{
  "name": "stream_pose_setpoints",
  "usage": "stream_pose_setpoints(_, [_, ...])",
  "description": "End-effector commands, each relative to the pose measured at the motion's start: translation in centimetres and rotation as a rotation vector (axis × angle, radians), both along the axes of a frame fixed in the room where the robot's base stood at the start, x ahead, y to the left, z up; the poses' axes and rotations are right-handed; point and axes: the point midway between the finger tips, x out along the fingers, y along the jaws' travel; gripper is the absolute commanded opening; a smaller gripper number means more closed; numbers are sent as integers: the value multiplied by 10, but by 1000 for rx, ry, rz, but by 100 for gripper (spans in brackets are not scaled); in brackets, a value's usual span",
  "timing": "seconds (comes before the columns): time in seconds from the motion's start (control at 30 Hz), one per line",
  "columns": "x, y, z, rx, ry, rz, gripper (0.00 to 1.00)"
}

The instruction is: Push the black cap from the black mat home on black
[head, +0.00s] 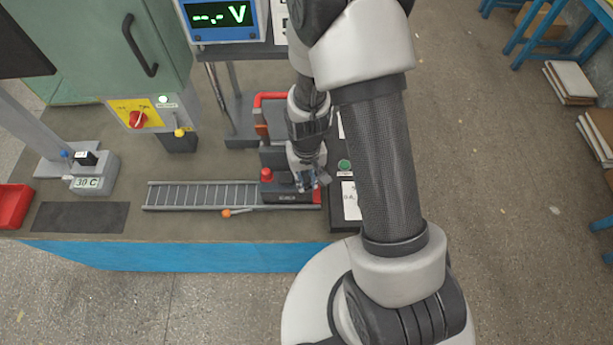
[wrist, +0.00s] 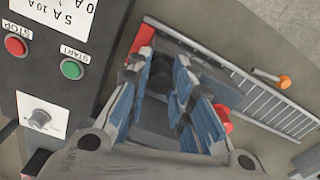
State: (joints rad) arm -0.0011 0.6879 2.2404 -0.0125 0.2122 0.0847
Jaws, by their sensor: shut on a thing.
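My gripper (head: 312,181) is low over the right end of a dark battery (head: 285,198) that sits at the right end of the rail. In the wrist view its blue fingers (wrist: 158,72) are closed around a small dark round thing (wrist: 160,84), which looks like the black cap. The fingers hide the black terminal, so I cannot tell how far down the cap sits. A red cap (head: 266,174) stands on the battery's left end and also shows in the wrist view (wrist: 223,118). The black mat (head: 80,217) at the left of the bench looks bare.
The roller rail (head: 205,196) runs left from the battery, with an orange-tipped lever (head: 227,213) before it. A red-handled press (head: 262,120) stands behind. A control box with a red STOP button (wrist: 16,45) and green START button (wrist: 72,69) is close beside my gripper.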

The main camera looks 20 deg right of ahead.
Motion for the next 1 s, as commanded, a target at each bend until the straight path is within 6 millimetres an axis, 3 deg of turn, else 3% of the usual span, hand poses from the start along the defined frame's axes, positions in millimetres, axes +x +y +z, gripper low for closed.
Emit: stream_pose_setpoints(1.0, [0, 0, -7, 0, 0, 0, 11])
